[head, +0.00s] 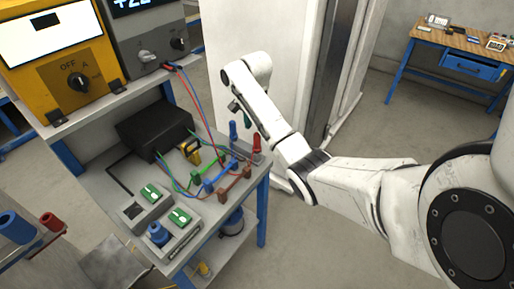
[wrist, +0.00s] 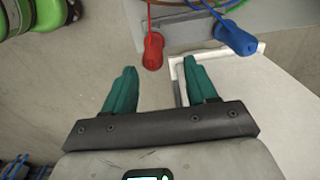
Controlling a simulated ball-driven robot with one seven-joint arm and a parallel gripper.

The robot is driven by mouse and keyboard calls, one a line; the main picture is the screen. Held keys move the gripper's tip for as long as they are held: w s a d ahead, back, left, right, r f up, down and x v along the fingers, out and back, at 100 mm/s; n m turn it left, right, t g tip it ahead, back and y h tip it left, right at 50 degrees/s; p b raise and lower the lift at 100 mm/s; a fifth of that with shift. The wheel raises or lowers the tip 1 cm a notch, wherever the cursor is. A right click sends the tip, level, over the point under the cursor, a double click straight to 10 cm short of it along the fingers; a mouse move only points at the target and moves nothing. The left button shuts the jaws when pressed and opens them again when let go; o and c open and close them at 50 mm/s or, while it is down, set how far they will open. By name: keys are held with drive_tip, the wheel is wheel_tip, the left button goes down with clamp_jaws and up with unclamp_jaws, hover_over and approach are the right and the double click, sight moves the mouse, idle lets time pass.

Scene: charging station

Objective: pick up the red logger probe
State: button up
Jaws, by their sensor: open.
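In the wrist view the red probe (wrist: 153,50) lies just beyond the gap between my green fingertips, nearer the left finger. My gripper (wrist: 161,72) is open, with nothing between the fingers. In the head view my gripper (head: 236,105) hangs above and left of the red probe, partly hidden behind the wrist. A blue probe (head: 233,131) is close by on the left; it shows beyond my right finger in the wrist view (wrist: 237,38).
Red, blue and green cables run over the workbench beside the probes. A white cabinet (head: 300,50) stands behind my arm. A second bench (head: 460,45) is far right.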

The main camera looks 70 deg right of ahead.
sight(257, 141)
drive_tip(key=shift+s+a+f+p, duration=0.1)
drive_tip(key=shift+a+f+p, duration=0.1)
drive_tip(key=shift+f, duration=0.9)
drive_tip(key=shift+s+a+f+p, duration=0.1)
drive_tip(key=shift+f+p, duration=0.15)
drive_tip(key=shift+f, duration=0.9)
drive_tip(key=shift+s+a+f+p, duration=0.1)
drive_tip(key=shift+f+p, duration=0.1)
drive_tip(key=shift+f, duration=0.9)
drive_tip(key=c, duration=1)
clamp_jaws()
drive_tip(key=shift+r, duration=0.1)
